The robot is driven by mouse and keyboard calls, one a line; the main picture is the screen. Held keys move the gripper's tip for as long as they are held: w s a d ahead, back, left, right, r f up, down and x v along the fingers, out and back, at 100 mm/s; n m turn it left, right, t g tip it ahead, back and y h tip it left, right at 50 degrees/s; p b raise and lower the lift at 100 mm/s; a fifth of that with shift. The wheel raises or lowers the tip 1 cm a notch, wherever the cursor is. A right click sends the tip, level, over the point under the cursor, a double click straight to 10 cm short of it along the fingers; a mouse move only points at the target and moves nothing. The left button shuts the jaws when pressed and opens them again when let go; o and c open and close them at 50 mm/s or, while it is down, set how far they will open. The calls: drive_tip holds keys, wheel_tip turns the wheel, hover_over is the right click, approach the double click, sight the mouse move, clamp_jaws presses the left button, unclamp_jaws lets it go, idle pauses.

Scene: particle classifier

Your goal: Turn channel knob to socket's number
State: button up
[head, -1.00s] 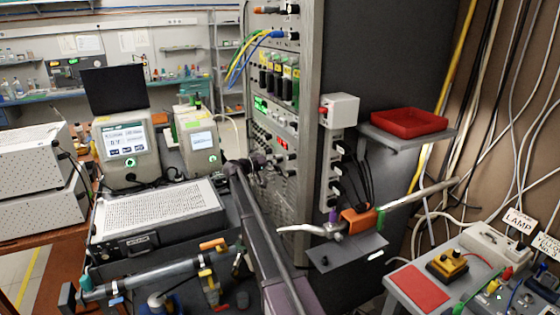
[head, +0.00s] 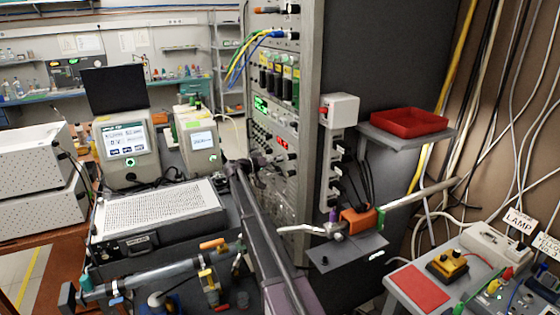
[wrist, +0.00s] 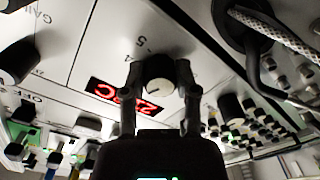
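The channel knob (wrist: 160,75) is a round pale-faced knob with a dark pointer line, on a white panel in the wrist view. A printed "5" is beside it and a red lit display (wrist: 123,95) sits at its lower left; I cannot read it surely. My gripper (wrist: 159,72) has one finger on each side of the knob, and both appear to touch it. In the head view my gripper (head: 264,163) is at the rack front, below the red display (head: 281,144); the knob is hidden there. I cannot identify the numbered socket; a strip (head: 337,180) with black plugs is on the rack side.
Other knobs (wrist: 20,60) and a thick cable (wrist: 240,48) are close around my gripper. A perforated instrument (head: 155,212) stands left of my arm. A shelf with a red tray (head: 408,121) and a "LAMP" sign (head: 519,220) are at right.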

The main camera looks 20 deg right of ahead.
drive_tip(key=o, duration=0.5)
drive_tip(key=shift+a, duration=0.4)
drive_tip(key=shift+c, duration=0.2)
drive_tip(key=shift+d, duration=0.2)
drive_tip(key=a, duration=1.2)
drive_tip(key=shift+s, duration=0.25)
